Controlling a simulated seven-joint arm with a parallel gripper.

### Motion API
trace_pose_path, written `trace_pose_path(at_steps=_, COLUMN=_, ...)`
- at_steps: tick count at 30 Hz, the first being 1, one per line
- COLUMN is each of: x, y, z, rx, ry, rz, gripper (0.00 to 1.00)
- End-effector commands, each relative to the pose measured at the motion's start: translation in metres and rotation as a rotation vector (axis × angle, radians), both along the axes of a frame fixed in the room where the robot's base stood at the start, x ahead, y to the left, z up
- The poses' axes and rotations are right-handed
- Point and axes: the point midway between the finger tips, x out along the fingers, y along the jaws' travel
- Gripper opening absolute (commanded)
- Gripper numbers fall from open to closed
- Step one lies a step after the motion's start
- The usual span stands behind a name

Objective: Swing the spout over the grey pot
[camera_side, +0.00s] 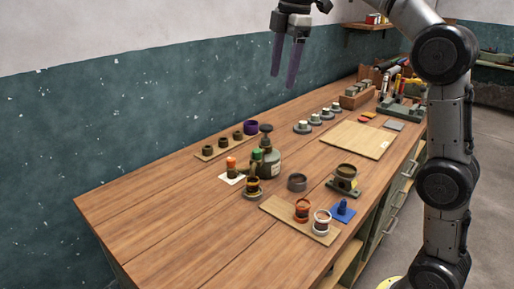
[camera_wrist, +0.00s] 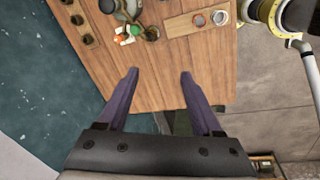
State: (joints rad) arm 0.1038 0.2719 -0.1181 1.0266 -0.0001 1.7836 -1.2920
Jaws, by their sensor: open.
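A dark grey bottle (camera_side: 270,163) with a pale label stands mid-bench in the side view. Its dark pump head (camera_side: 266,128) is on top; which way the spout points is too small to tell. My gripper (camera_side: 284,81) is open and empty, high above the far side of the bench, well clear of both. In the wrist view my gripper (camera_wrist: 160,73) shows two purple fingers apart with bare wood between them.
A green-topped item (camera_side: 257,154) and an orange-topped item (camera_side: 231,164) stand left of the bottle. A dark pot on a stand (camera_side: 345,177) is right of the grey pot. A board (camera_side: 275,208) with orange and white-rimmed jars lies in front. The bench's left end is clear.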

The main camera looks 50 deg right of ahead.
Motion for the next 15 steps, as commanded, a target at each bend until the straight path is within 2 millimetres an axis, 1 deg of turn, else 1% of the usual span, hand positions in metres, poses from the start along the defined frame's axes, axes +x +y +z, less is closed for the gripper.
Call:
trace_pose_path(at_steps=1, x=0.019, y=-0.006, z=-0.009, rx=-0.002, ry=0.021, rz=0.015, gripper=0.67)
trace_pose_path(at_steps=3, x=0.042, y=-0.013, z=-0.020, rx=-0.002, ry=0.046, rz=0.030, gripper=0.67)
trace_pose_path(at_steps=5, x=0.060, y=-0.020, z=-0.033, rx=-0.002, ry=0.064, rz=0.032, gripper=0.67)
trace_pose_path(at_steps=6, x=0.071, y=-0.024, z=-0.042, rx=0.000, ry=0.074, rz=0.028, gripper=0.67)
trace_pose_path(at_steps=9, x=0.095, y=-0.033, z=-0.067, rx=0.005, ry=0.099, rz=0.014, gripper=0.67)
trace_pose_path(at_steps=12, x=0.109, y=-0.041, z=-0.091, rx=0.011, ry=0.132, rz=0.003, gripper=0.67)
trace_pose_path(at_steps=15, x=0.114, y=-0.045, z=-0.109, rx=0.017, ry=0.167, rz=-0.003, gripper=0.67)
